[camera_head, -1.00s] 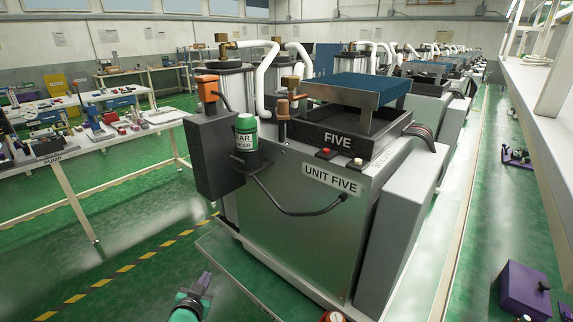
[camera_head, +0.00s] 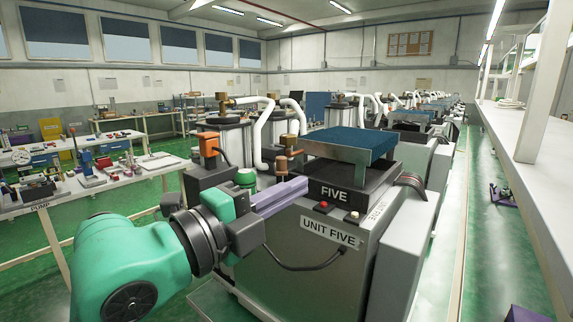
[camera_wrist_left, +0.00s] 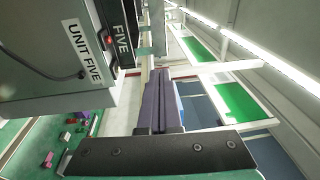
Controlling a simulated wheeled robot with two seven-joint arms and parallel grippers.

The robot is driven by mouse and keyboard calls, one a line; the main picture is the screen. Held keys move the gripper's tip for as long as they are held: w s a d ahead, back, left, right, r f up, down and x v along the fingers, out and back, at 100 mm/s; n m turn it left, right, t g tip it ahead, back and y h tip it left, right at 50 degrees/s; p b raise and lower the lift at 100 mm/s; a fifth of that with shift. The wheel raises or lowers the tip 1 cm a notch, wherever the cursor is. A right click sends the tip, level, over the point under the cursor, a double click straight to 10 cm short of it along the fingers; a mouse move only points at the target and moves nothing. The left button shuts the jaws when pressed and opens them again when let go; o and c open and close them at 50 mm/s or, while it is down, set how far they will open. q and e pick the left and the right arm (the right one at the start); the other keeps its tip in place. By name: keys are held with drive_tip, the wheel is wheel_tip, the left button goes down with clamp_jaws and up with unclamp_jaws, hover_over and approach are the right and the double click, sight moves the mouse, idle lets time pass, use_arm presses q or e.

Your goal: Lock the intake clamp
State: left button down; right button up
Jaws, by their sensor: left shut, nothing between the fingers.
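Unit five (camera_head: 300,240) is a grey metal machine with a dark upper box marked FIVE and a blue-topped plate above it. A copper-coloured upright fitting (camera_head: 281,166) stands at its near left top corner, beside a bent white pipe (camera_head: 261,137). I cannot tell for sure which fitting is the intake clamp. My left gripper (camera_head: 304,184) is shut and empty, its purple-grey fingers pointing right across the front of the machine top, just below the copper fitting in the picture. In the left wrist view the shut fingers (camera_wrist_left: 157,103) appear beside the machine (camera_wrist_left: 70,50).
An orange fitting (camera_head: 208,143) sits on a dark box at the machine's left. A green-topped cylinder (camera_head: 245,176) is partly hidden behind my gripper. A red button (camera_head: 323,206) is on the front ledge. A cluttered bench (camera_head: 90,185) stands left; a long white shelf (camera_head: 530,150) runs right.

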use_arm(q)
drive_tip(key=w+a+n+y, duration=0.1)
drive_tip(key=w+a+n+t+y, duration=0.1)
drive_tip(key=y, duration=0.1)
drive_tip(key=shift+a, duration=0.35)
drive_tip(key=shift+s, duration=0.1)
